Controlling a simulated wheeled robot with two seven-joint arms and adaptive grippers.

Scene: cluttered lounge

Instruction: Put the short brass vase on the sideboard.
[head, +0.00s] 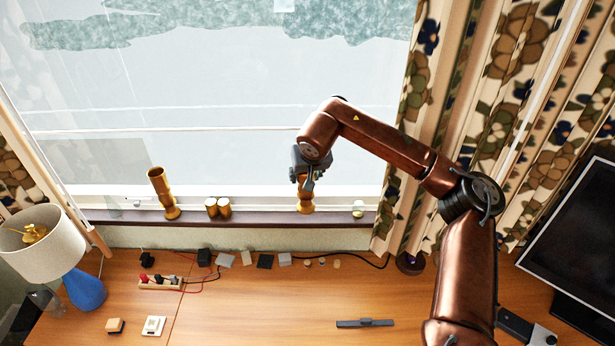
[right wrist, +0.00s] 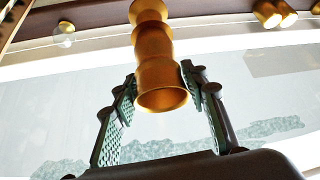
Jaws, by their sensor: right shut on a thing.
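A brass vase (head: 305,198) with a stepped, ringed body is at the window sill (head: 270,217), right of the middle in the head view. My right gripper (head: 308,176) comes down from above and is shut on it near its rim. In the right wrist view the vase (right wrist: 154,45) sits between the two fingers (right wrist: 160,88), its open mouth facing the camera. I cannot tell whether its base touches the sill. A similar brass vase (head: 162,193) stands on the sill at the left. No piece is clearly recognisable as the sideboard. My left gripper is not in view.
Two small brass cups (head: 217,208) and a small glass-like item (head: 358,209) stand on the sill. The wooden top (head: 260,310) below has cables, small blocks, a power strip (head: 160,283) and a lamp (head: 85,288). Curtains (head: 400,180) and a screen (head: 575,235) are right.

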